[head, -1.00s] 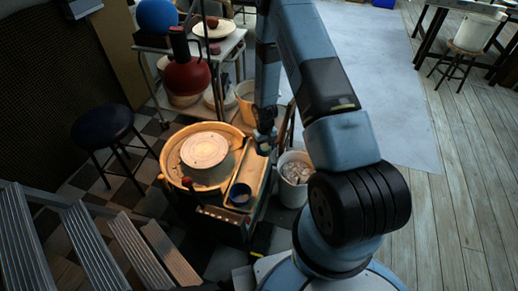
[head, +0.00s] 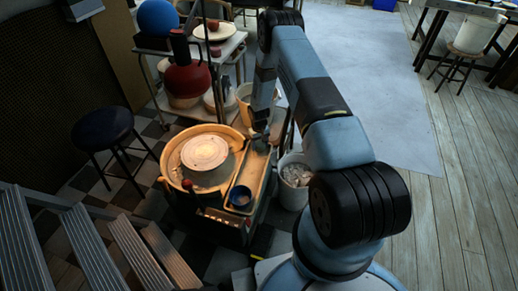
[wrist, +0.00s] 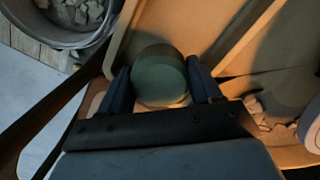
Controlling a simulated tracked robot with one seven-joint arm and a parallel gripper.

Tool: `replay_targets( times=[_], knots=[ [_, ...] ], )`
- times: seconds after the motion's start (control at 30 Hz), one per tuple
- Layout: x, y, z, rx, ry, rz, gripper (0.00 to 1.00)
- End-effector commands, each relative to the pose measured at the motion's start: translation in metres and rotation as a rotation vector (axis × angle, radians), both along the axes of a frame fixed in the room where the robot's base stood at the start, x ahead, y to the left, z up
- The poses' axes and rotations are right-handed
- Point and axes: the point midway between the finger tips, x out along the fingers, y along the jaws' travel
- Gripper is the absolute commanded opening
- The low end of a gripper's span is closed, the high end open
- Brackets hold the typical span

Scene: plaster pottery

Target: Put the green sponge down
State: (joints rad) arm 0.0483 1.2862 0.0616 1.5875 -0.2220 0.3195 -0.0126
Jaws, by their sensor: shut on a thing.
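The green sponge (wrist: 158,76) is a rounded, dull green piece between the two fingers of my gripper (wrist: 158,88) in the wrist view. My gripper is shut on it. In the head view my gripper (head: 258,138) is over the side tray (head: 246,178) of the pottery wheel, to the right of the wheel head. The sponge cannot be made out clearly there. Whether the sponge touches the tray floor cannot be told.
The round wheel head (head: 205,152) lies left of my gripper. A blue-lined bowl (head: 240,196) stands at the tray's near end. A bucket of pale scraps (head: 296,174) stands right of the wheel. A rack with a red vase (head: 187,75) is behind.

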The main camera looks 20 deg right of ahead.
Motion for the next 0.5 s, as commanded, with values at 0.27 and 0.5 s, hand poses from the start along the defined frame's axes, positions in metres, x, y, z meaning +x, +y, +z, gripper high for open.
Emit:
replay_targets(
  times=[0.27,0.5],
  knots=[
    [-0.001,-0.001,-0.029,0.0,0.0,-0.001,0.39],
    [-0.001,-0.001,-0.029,0.0,0.0,-0.001,0.39]
  ],
)
